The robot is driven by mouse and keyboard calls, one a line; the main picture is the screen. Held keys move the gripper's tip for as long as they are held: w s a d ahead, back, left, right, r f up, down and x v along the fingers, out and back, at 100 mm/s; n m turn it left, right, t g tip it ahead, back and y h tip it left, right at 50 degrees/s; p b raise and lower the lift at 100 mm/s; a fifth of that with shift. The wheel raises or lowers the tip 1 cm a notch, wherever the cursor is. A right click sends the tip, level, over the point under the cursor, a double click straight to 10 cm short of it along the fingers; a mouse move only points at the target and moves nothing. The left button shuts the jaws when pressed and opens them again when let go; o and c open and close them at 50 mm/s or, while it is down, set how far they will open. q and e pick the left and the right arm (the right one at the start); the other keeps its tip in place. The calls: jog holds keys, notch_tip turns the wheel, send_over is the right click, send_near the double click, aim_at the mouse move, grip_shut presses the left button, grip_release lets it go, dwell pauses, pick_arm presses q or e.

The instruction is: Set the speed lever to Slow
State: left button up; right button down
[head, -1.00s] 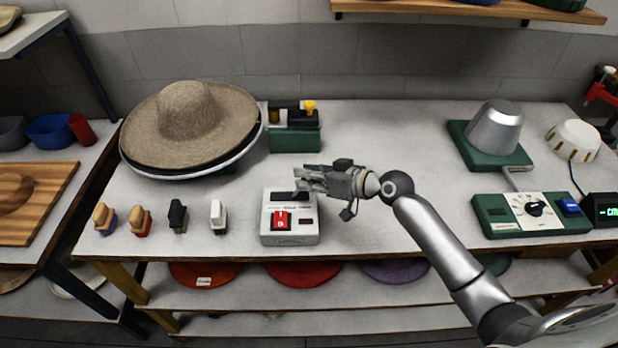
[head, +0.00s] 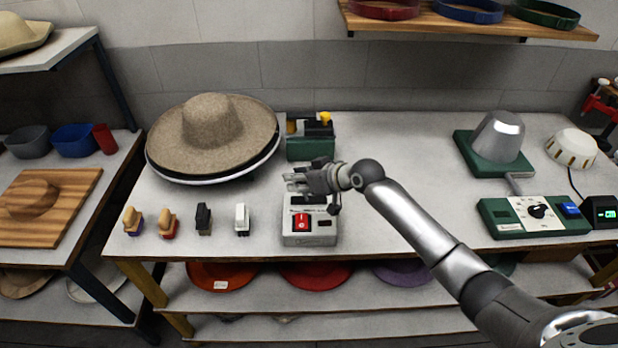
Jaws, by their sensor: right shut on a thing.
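A pale control box (head: 296,240) stands near the table's front edge. The fingers hide the lever's knob, and the scale labels are too small to read. My left gripper is out of view.
A wide brown hat (head: 210,125) rests on a round stand to the left. A green device (head: 310,149) stands behind my gripper. Several small brushes (head: 203,219) stand left of the box. A green control panel (head: 500,222) is at the right.

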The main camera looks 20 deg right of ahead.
aim_at(289, 202)
jog(key=shift+w+a+f, duration=0.1)
jog(key=shift+a+f, duration=0.05)
jog(key=shift+a, duration=0.35)
jog(key=shift+w+a+f, duration=0.1)
jog(key=shift+a, duration=0.4)
jog(key=shift+a+f, duration=0.15)
jog(key=shift+a, duration=0.15)
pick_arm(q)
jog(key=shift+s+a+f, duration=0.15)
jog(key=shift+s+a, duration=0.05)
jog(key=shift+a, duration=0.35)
pick_arm(e)
jog(key=shift+a+f, duration=0.1)
jog(key=shift+f, duration=0.05)
jog(key=shift+s+a+f, duration=0.1)
jog(key=shift+f, duration=0.05)
jog(key=c, duration=1.4)
grip_release()
jog(key=shift+o, duration=0.7)
jog(key=shift+a, duration=0.1)
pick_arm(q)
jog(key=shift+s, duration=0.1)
pick_arm(e)
jog(key=shift+d, duration=0.25)
